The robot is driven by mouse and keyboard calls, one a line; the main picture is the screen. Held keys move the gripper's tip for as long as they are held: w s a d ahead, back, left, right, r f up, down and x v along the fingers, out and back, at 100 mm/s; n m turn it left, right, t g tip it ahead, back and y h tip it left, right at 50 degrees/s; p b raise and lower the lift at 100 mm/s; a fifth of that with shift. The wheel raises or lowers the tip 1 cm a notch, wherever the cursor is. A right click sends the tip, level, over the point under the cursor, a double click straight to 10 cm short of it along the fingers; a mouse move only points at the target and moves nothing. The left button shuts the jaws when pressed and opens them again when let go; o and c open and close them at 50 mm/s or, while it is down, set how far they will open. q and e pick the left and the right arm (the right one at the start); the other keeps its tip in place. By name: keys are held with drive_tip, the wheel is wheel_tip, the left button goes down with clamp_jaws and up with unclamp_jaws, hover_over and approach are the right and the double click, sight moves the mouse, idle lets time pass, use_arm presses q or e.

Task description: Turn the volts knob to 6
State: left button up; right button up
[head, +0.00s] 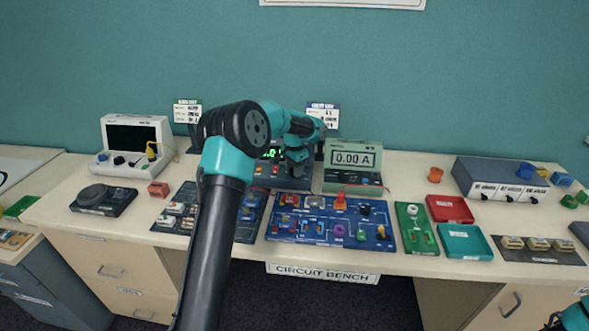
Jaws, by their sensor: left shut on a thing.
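The power supply (262,181) stands at the back middle of the bench, with a lit green display (270,153) partly covered by my left arm. The full reading cannot be made out. My left gripper (297,168) points down at the right part of its front panel and is shut on the volts knob. The knob itself and its pointer are hidden behind the fingers, so its setting cannot be read. Of my right arm only a teal piece shows in the bottom right corner; its gripper is out of sight.
A meter (353,160) reading 0.00 A stands close to the right of the supply. A blue circuit board (330,240) lies in front. Red (450,209) and teal (464,242) trays lie further right. A white instrument (112,165) stands at the left. My left arm crosses a darker board.

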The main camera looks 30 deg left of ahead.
use_arm(q)
drive_tip(key=o, duration=0.9)
drive_tip(key=shift+o, duration=0.2)
wheel_tip(320, 180, up, 18)
drive_tip(key=shift+f, duration=0.25)
